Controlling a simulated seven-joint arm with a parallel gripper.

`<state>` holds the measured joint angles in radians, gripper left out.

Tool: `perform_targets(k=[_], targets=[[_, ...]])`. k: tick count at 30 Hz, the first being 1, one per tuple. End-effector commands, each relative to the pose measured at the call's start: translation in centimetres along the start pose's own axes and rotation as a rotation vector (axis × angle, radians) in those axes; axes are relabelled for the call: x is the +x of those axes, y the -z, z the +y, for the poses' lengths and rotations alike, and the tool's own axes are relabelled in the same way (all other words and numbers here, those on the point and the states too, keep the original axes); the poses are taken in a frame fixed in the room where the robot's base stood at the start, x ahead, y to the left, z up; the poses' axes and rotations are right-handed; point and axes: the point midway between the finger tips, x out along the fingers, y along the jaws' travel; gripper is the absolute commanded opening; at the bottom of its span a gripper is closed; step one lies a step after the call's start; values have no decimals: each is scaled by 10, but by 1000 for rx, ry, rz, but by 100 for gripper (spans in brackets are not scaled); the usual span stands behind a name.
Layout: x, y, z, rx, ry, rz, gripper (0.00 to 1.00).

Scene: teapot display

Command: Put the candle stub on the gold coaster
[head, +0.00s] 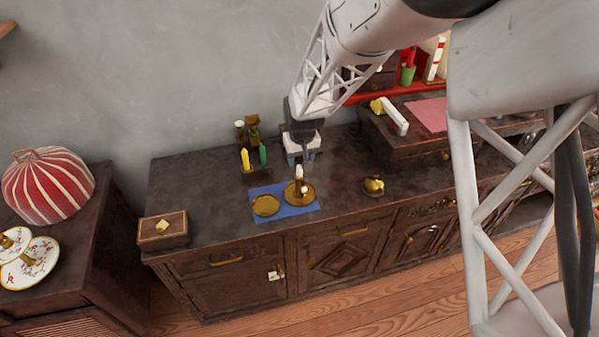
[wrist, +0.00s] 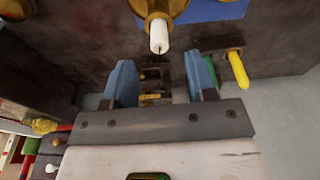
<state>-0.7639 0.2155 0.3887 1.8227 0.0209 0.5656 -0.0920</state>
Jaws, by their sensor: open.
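The white candle stub (head: 299,173) stands upright in a round brass holder (head: 291,195) on a blue mat (head: 297,211). The gold coaster (head: 266,205) lies flat on the same mat, left of the holder, with nothing on it. My gripper (head: 300,159) is above the stub in the head view. In the wrist view my gripper (wrist: 161,75) has its two blue fingers wide apart and nothing between them. There the stub (wrist: 159,38) shows just beyond the fingers, its wick end towards me. Contact with the fingers is not visible.
Behind the mat stand a yellow candle (head: 245,159) and a green candle (head: 263,155). A small brass item (head: 374,185) sits to the right. A wooden box (head: 163,229) is at the cabinet's left end. The cabinet top between box and mat is clear.

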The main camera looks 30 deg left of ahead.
Motion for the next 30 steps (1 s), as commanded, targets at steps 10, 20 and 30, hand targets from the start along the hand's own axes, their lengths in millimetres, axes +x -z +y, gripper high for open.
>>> perform_targets(k=[10,20,30], targets=[[2,0,0,0,0,1,52],[22,0,0,0,0,-1,52],[52,0,0,0,0,0,52]])
